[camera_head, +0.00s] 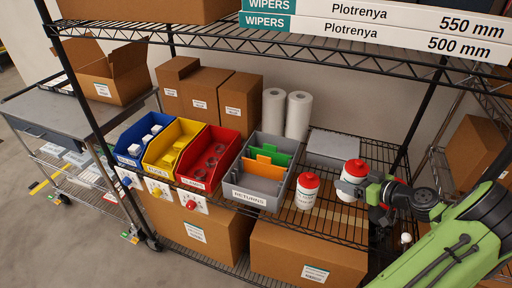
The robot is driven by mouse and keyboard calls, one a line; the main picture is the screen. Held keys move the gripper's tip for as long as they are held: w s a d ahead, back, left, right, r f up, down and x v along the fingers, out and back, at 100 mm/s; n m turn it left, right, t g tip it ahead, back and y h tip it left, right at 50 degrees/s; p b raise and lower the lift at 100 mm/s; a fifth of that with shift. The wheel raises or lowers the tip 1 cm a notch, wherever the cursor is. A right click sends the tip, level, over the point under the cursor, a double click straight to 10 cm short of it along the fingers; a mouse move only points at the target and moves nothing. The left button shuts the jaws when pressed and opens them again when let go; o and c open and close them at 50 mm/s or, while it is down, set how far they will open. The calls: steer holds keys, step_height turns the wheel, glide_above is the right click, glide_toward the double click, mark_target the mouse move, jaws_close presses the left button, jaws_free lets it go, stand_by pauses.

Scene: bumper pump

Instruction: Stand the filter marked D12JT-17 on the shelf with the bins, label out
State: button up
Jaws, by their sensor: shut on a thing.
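A white filter with a red top (352,178) is at my gripper (357,188), which comes in from the right and is shut on it. The filter is upright, at or just above the wire shelf; I cannot tell whether it touches. Its marking cannot be read, and the gripper hides part of it. A second white filter with a red top (307,192) stands on the wire shelf (331,226) to the left, with small print facing out that is too small to read. The bins on this shelf are blue (130,158), yellow (158,166), red (190,178) and grey, marked RETURNS (258,196).
A grey box (333,148) lies behind the filters. White rolls (298,115) and brown cartons (202,100) stand behind the bins. The upper shelf (300,50) with wiper boxes (380,28) hangs above. A black post (418,112) rises behind the gripper. A cart (60,112) stands left.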

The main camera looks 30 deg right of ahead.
steer(key=shift+w, duration=0.65)
steer(key=shift+s, duration=0.3)
step_height(320, 180, down, 10)
steer(key=shift+r+b, duration=0.1)
steer(key=shift+b, duration=0.75)
steer(key=o, duration=1.4)
steer(key=shift+o, duration=0.2)
